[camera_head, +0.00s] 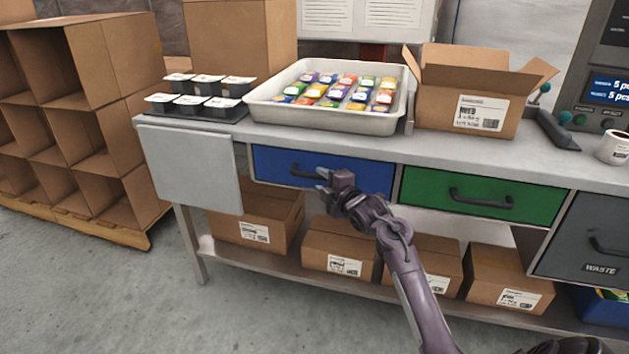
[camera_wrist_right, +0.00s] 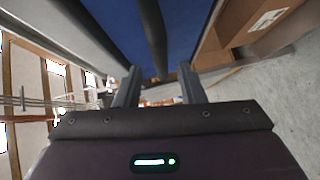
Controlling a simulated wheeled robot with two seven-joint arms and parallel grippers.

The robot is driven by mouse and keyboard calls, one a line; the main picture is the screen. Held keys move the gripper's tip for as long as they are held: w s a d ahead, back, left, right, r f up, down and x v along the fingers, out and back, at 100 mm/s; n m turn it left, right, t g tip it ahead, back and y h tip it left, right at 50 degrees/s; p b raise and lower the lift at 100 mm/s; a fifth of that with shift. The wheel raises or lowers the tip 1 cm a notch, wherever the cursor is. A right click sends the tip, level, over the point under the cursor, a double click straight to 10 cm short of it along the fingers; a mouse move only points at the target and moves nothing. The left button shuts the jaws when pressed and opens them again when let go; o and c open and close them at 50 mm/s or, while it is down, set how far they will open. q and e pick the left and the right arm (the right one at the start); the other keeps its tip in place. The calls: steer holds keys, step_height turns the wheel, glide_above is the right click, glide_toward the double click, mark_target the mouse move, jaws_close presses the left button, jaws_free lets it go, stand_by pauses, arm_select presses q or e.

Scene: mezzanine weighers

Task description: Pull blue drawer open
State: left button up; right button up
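The blue drawer (camera_head: 272,163) is under the worktop, left of the green drawer, and its front looks shut. Its dark handle (camera_head: 300,172) is partly hidden by my right gripper (camera_head: 326,181), which reaches up to the drawer front. In the right wrist view the blue front (camera_wrist_right: 188,30) fills the top middle. The dark handle bar (camera_wrist_right: 151,35) runs down towards the space between the fingertips of the right gripper (camera_wrist_right: 159,78). The two fingers stand apart, with the gripper open. Whether they touch the handle is unclear. My left gripper is out of view.
A grey panel (camera_head: 190,165) hangs left of the blue drawer. The green drawer (camera_head: 430,188) and grey waste drawer (camera_head: 590,225) are to the right. Cardboard boxes (camera_head: 345,240) stand on the lower shelf. A tray of colourful packets (camera_head: 330,117) sits on the worktop. The floor in front is clear.

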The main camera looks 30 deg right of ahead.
mark_target(317, 178)
steer(key=shift+w+d+f+b, duration=0.1)
steer(key=shift+w+f+b, duration=0.1)
steer(key=shift+w, duration=0.95)
steer(key=shift+w+d+f+b, duration=0.1)
steer(key=shift+w+f, duration=0.1)
steer(key=shift+w, duration=0.9)
jaws_close()
